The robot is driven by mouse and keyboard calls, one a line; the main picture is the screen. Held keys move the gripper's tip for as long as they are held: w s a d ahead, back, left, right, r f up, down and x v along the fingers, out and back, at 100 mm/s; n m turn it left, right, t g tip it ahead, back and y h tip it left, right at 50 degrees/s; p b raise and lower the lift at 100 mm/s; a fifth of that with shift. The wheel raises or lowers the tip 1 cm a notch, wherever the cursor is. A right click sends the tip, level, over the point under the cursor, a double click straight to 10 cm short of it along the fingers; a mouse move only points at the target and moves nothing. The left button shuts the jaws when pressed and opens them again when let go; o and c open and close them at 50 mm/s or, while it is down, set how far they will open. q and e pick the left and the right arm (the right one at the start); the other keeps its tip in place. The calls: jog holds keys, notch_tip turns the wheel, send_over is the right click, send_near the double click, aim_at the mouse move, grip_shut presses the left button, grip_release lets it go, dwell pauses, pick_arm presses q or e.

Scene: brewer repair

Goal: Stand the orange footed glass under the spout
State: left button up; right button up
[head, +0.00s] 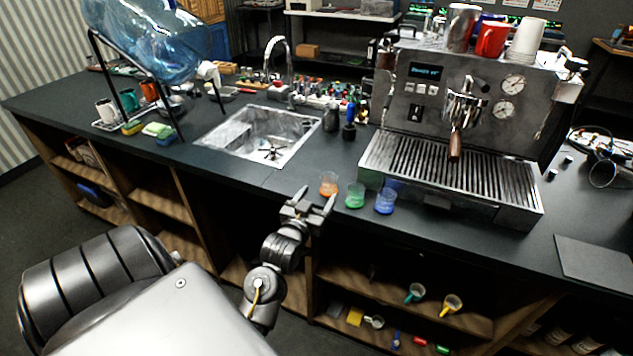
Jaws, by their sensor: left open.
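The orange glass (328,184) stands on the dark counter near its front edge, left of a green glass (355,195) and a blue glass (385,201). Its foot is too small to make out. My left gripper (317,196) is open and empty at the counter's front edge, just in front of the orange glass, with its fingers pointing towards it. The espresso machine (440,100) stands behind and to the right; its brewing head with a wooden-handled portafilter (455,142) hangs over a slatted drip tray (450,177). My right gripper is not in view.
A sink (258,135) with a tap (280,55) lies left of the machine. A large blue water bottle (150,40) with a white tap rests on a black stand. Dark bottles (349,130) stand behind the glasses. Open shelves (400,290) sit below the counter.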

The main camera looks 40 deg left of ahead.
aim_at(332, 176)
pick_arm(q)
jog(key=shift+o, duration=0.4)
jog(key=shift+s, duration=0.1)
jog(key=b, duration=0.1)
jog(key=f+b, duration=0.1)
jog(key=b, duration=0.1)
jog(key=shift+a+f, duration=0.25)
jog(key=shift+r+b, duration=0.15)
jog(key=shift+b, duration=0.15)
jog(key=p+x, duration=0.1)
jog(key=x, duration=0.4)
jog(key=shift+w+a+r, duration=0.15)
jog(key=shift+w, duration=0.2)
jog(key=shift+w+r+p, duration=0.15)
jog(key=shift+w+p, duration=0.15)
jog(key=shift+p, duration=0.15)
jog(key=p+x, duration=0.1)
jog(key=x, duration=0.2)
jog(key=shift+w, duration=0.35)
jog(key=shift+w+a, duration=0.1)
jog(key=shift+w, duration=0.3)
